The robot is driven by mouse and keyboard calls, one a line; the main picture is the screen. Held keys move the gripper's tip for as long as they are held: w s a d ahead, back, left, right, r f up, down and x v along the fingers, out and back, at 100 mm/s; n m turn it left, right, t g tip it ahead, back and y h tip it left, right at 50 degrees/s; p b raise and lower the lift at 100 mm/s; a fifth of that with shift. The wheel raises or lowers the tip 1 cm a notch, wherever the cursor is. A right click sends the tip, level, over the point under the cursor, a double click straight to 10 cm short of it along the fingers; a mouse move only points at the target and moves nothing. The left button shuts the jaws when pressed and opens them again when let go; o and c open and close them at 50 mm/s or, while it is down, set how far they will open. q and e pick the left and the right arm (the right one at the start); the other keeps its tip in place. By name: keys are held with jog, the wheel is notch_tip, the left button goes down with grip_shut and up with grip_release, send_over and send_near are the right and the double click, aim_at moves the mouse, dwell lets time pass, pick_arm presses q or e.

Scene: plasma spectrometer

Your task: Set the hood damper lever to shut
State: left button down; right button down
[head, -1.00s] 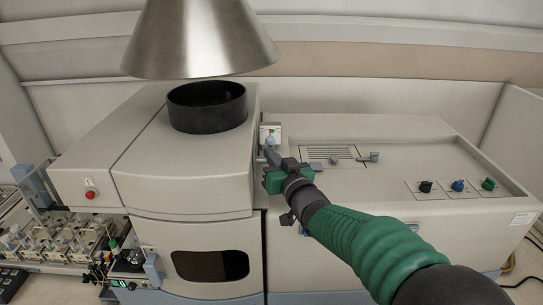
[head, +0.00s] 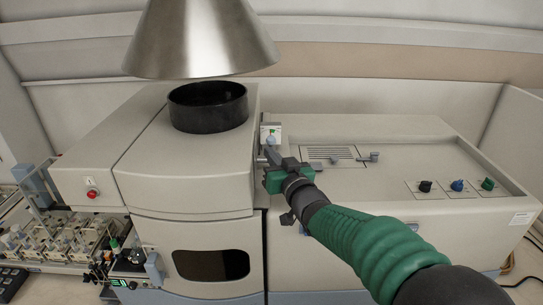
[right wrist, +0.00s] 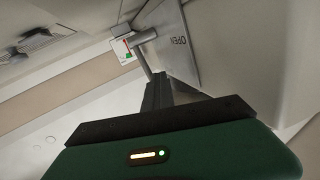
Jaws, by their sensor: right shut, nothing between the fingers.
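The hood damper lever is a small grey handle (right wrist: 144,36) in front of a plate marked OPEN (right wrist: 181,41) in the right wrist view. Beside it is a small white label with red and green marks (right wrist: 123,48); this label also shows in the head view (head: 270,133), on the side of the raised housing. My right gripper (head: 270,156) is shut and empty, just below the label in the head view. In the right wrist view its dark fingers (right wrist: 157,84) point up toward the lever. I cannot tell whether they touch it. My left gripper is not in view.
A metal hood cone (head: 200,40) hangs over a black round collar (head: 208,107) on the left housing (head: 185,165). A vent grille (head: 330,153) and three knobs (head: 457,186) lie on the right-hand deck. A sampler rack (head: 45,240) stands at the left.

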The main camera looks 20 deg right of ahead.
jog(key=c, duration=2.1)
grip_release()
jog(key=shift+a, duration=0.1)
jog(key=shift+c, duration=0.2)
jog(key=o, duration=0.6)
jog(key=shift+o, duration=0.2)
jog(key=s+d, duration=0.1)
jog(key=s, duration=1.5)
jog(key=shift+s+d, duration=0.3)
jog(key=shift+d, duration=0.05)
